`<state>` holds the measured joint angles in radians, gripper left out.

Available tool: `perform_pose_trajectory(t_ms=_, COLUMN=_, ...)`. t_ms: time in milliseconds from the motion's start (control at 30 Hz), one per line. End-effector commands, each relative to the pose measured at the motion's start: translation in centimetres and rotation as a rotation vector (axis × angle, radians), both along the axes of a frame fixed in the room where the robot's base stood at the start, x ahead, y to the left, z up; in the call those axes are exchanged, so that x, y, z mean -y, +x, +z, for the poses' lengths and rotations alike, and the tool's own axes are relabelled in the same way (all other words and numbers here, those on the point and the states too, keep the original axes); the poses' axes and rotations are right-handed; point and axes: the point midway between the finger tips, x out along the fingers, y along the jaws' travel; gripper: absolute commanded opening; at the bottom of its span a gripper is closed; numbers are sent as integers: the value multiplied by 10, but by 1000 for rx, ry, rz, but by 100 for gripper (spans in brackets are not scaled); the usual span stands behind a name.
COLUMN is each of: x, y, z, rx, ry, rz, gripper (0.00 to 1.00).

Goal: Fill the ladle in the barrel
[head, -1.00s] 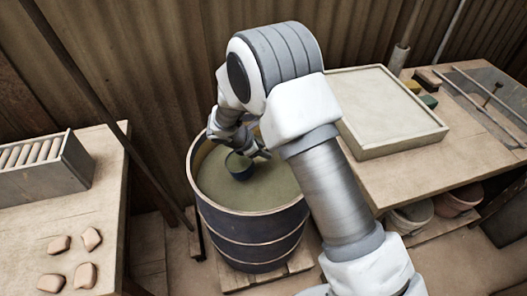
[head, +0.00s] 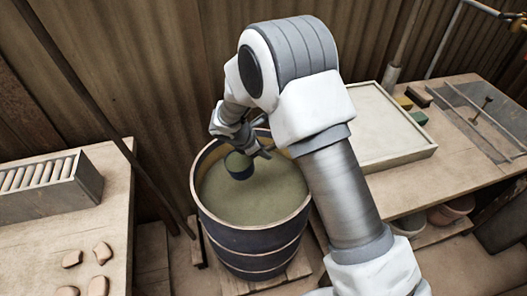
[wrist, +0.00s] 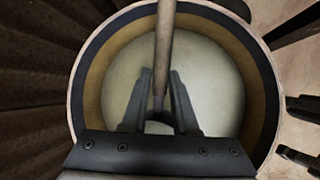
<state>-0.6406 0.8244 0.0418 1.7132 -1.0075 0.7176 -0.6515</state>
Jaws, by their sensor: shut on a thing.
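My gripper (head: 256,150) hangs over the barrel (head: 250,235), a dark wooden tub with light hoops. The barrel holds a grey-green liquid (head: 265,200). The ladle's dark round cup (head: 239,172) is inside the rim, left of my gripper. Its inside looks olive green, but I cannot tell how full it is or whether its bottom touches the liquid. In the wrist view my gripper (wrist: 160,76) is shut on the ladle's pale wooden handle (wrist: 165,40).
A bench at left (head: 115,210) carries a rack of tiles (head: 45,188) and several clay lumps (head: 102,252). A bench at right carries a shallow pale tray (head: 390,130), small blocks and tools. A corrugated wall (head: 160,60) stands close behind the barrel.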

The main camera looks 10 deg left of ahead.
Motion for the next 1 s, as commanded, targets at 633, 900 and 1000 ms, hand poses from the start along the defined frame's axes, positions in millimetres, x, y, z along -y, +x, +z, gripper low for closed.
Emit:
perform_pose_trajectory(t_ms=633, x=1, y=1, z=39, rx=-12, ry=23, rz=-1, gripper=0)
perform_pose_trajectory(t_ms=900, x=1, y=1, z=39, rx=-12, ry=23, rz=0, gripper=0)
perform_pose_trajectory(t_ms=1000, x=1, y=2, z=39, rx=-12, ry=23, rz=0, gripper=0)
